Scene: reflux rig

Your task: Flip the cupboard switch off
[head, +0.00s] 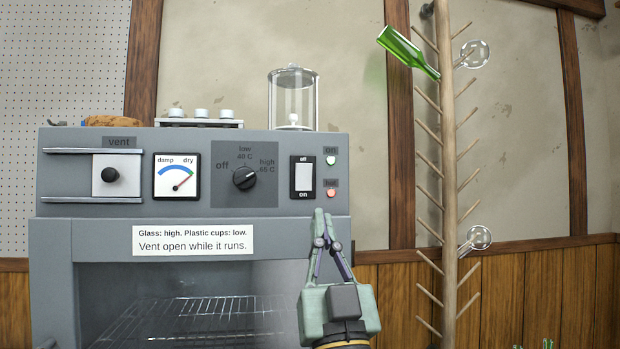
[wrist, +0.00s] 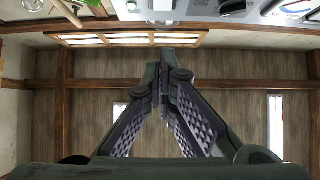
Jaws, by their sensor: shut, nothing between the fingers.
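The cupboard (head: 50,245) is a grey cabinet with a control panel along its top front. Its switch (head: 303,177) is a white rocker in a black frame, marked "off" above and "on" below. Which way the rocker leans is hard to tell. It shows partly at the top edge of the wrist view (wrist: 160,5). My gripper (head: 319,214) is shut and empty, pointing up, with its tips just below and slightly right of the switch in the head view. Whether it touches the panel cannot be told. Beside the switch are a green lamp (head: 331,160) and a red lamp (head: 331,193).
A dial (head: 245,178) pointing toward "high", a damp/dry gauge (head: 177,177) and a vent slider knob (head: 110,175) lie left of the switch. A glass jar (head: 293,98) stands on top. A peg rack (head: 449,200) with a green bottle (head: 408,52) stands to the right.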

